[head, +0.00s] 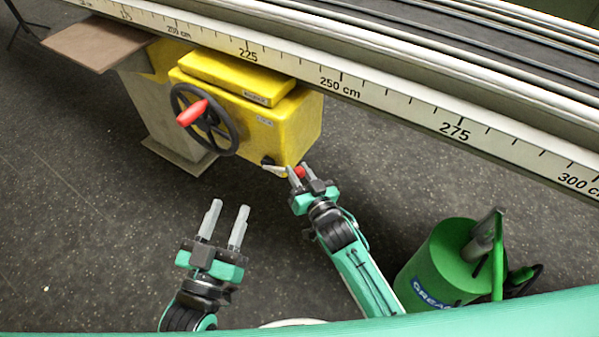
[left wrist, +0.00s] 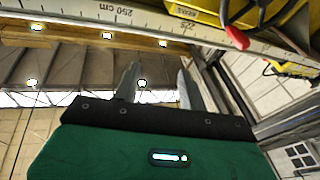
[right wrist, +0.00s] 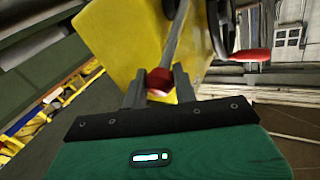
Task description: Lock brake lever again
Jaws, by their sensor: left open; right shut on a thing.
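The brake lever (head: 276,169) is a short metal rod with a red knob (head: 300,172) at the lower right of the yellow gearbox (head: 290,122). My right gripper (head: 303,172) is shut on the red knob. In the right wrist view the knob (right wrist: 159,82) sits between the two fingers and the rod (right wrist: 176,38) runs up from it towards the yellow housing. My left gripper (head: 225,220) is open and empty, in front of and below the gearbox. Its spread fingers (left wrist: 157,85) also show in the left wrist view with nothing between them.
A black handwheel (head: 208,120) with a red handle (head: 192,112) is on the gearbox front. The scaled boom rail (head: 400,100) crosses above. A green grease drum (head: 440,262) stands at the right, near my right arm. Open floor lies at the left.

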